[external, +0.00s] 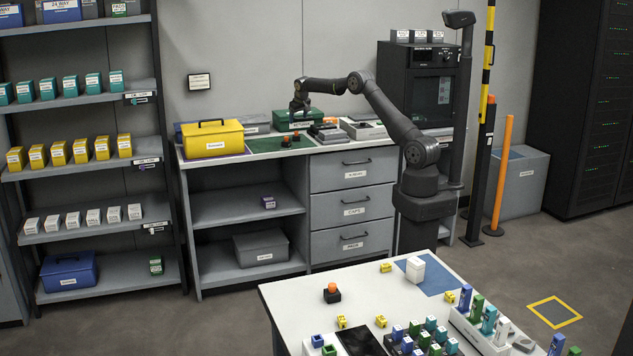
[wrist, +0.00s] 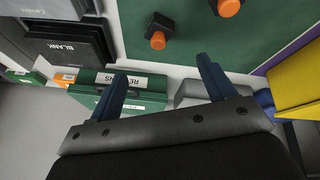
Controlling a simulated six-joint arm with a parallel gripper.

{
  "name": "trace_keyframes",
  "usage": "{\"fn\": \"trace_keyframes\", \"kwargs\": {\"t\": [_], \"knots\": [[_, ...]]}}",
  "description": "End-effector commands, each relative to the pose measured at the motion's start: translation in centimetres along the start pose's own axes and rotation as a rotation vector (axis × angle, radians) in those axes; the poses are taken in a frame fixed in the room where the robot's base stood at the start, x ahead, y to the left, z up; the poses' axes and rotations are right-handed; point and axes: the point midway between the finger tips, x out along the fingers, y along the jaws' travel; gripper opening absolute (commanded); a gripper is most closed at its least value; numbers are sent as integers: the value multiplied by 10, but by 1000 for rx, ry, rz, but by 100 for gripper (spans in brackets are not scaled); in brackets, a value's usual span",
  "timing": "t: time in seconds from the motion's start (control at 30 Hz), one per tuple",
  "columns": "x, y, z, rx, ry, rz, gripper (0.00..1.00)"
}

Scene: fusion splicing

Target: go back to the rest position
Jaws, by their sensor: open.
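My gripper (external: 300,105) hangs above the back workbench, at the end of my outstretched arm. In the wrist view my gripper (wrist: 163,88) shows two dark blue fingers spread wide apart, with nothing held between them. Below and beyond it is a green case (external: 284,121) with a white label, which also shows in the wrist view (wrist: 155,83). I cannot tell whether a finger touches the case. Two black blocks with orange tops (external: 287,141) stand on the green mat (external: 262,146) in front of the case.
A yellow case (external: 212,138) stands left on the bench, and grey trays (external: 362,129) lie to the right. A dark cabinet (external: 432,90) stands behind my arm. A white table (external: 290,302) with small coloured parts is in the foreground. Shelves (external: 85,95) stand at the left.

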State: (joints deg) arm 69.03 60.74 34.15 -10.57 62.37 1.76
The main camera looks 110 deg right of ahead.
Motion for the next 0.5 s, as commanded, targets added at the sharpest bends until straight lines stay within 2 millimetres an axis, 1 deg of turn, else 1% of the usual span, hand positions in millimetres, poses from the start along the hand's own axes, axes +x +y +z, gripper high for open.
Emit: {"fn": "trace_keyframes", "kwargs": {"t": [0.03,0.1,0.5], "knots": [[-4,0,0,0,0,0,76],[16,0,2,0,-5,0,76],[86,0,1,0,-2,0,76]]}}
